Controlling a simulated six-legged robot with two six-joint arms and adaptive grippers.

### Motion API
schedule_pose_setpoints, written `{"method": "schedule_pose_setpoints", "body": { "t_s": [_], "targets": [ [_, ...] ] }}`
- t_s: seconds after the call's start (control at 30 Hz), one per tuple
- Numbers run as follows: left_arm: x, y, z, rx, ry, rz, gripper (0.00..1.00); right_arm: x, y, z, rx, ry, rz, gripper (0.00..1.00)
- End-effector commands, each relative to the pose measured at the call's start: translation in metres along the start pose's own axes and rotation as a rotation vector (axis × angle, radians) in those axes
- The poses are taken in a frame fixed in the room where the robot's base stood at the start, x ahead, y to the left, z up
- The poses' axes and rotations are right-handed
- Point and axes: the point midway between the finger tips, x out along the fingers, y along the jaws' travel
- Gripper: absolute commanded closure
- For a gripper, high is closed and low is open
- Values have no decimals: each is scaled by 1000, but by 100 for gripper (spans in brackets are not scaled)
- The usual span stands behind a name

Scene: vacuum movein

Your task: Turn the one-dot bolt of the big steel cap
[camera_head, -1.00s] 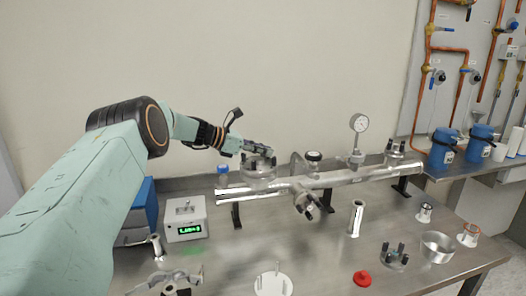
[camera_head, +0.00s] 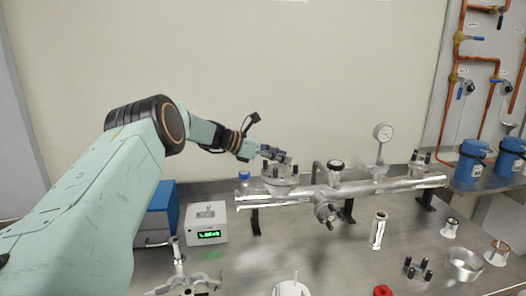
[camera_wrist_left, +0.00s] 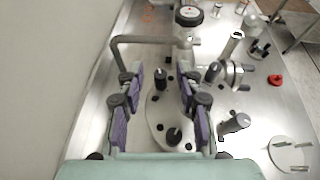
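The big steel cap (camera_head: 279,178) sits on top of the left end of the steel pipe (camera_head: 350,191). In the left wrist view it is a pale round flange (camera_wrist_left: 160,112) with dark bolts standing on it. My left gripper (camera_head: 284,157) is just above the cap. In the left wrist view it is open (camera_wrist_left: 160,92), with its purple-padded fingers apart. A dark bolt (camera_wrist_left: 160,77) shows in the gap between the fingertips; contact cannot be told. Another bolt (camera_wrist_left: 173,136) stands nearer the palm. The dot marks are too small to read. My right gripper is not in view.
A pressure gauge (camera_head: 383,132) and black-topped valve (camera_head: 335,164) rise from the pipe. A grey box with green display (camera_head: 208,226) and a blue box (camera_head: 157,212) stand left. Loose fittings, a ring (camera_head: 463,263) and a red part (camera_head: 383,291) lie on the bench in front.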

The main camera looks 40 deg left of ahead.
Motion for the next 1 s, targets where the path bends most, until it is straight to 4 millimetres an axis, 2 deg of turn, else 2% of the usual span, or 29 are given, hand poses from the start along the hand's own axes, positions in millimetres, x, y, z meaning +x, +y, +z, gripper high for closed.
{"method": "schedule_pose_setpoints", "body": {
  "t_s": [0.3, 0.5, 0.7, 1.0],
  "targets": [
    [-60, 0, 2, -2, -8, 2, 64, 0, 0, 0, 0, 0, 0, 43],
    [-88, 0, 1, -1, -5, 0, 64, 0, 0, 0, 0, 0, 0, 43],
    [-101, 0, 0, -1, -2, -1, 64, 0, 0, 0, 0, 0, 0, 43],
    [-102, 0, 0, -1, -1, -2, 64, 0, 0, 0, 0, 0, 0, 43]
  ]
}}
